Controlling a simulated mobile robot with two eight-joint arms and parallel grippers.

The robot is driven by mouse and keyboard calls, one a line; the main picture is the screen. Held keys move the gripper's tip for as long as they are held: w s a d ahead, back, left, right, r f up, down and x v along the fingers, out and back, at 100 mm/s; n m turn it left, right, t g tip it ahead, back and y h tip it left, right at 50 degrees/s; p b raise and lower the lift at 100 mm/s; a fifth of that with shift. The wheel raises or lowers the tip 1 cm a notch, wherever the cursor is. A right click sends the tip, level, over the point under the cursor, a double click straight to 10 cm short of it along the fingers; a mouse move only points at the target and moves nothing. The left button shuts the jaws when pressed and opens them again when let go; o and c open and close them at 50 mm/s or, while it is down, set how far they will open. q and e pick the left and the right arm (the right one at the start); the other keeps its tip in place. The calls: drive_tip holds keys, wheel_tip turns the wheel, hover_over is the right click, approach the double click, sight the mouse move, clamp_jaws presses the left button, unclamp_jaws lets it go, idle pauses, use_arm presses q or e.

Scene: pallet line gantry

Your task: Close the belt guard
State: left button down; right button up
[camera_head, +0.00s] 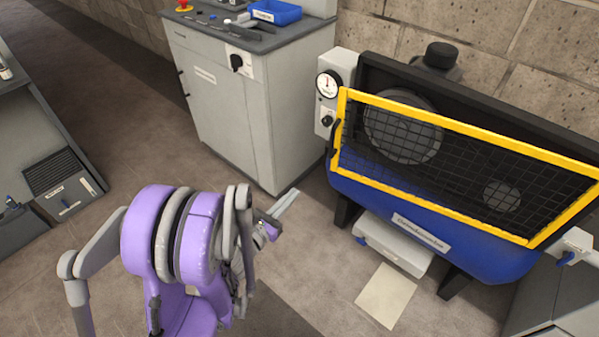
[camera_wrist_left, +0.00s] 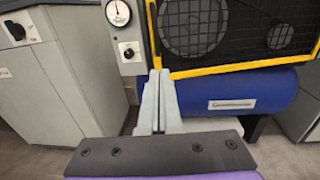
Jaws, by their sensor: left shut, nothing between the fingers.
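The belt guard (camera_head: 455,128) is a yellow frame with black mesh across the front of a blue machine with a black housing. Two round wheels show through the mesh. A dark handle is at the frame's left edge. I cannot tell whether the guard sits flush against the housing. In the left wrist view, the guard (camera_wrist_left: 222,68) is at the upper right. My left gripper (camera_head: 291,198) is shut and empty, left of the machine and apart from the guard. Its fingers (camera_wrist_left: 158,76) also show in the left wrist view. My right gripper is out of view.
A grey box with a gauge (camera_head: 335,88) stands at the machine's left end. A grey cabinet (camera_head: 235,110) with a blue bin (camera_head: 275,12) on top is behind. A pale sheet (camera_head: 387,295) lies on the floor. Floor is clear between cabinet and machine.

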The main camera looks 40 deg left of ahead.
use_arm(q)
drive_tip(key=w, duration=1.3)
drive_tip(key=shift+w, duration=0.3)
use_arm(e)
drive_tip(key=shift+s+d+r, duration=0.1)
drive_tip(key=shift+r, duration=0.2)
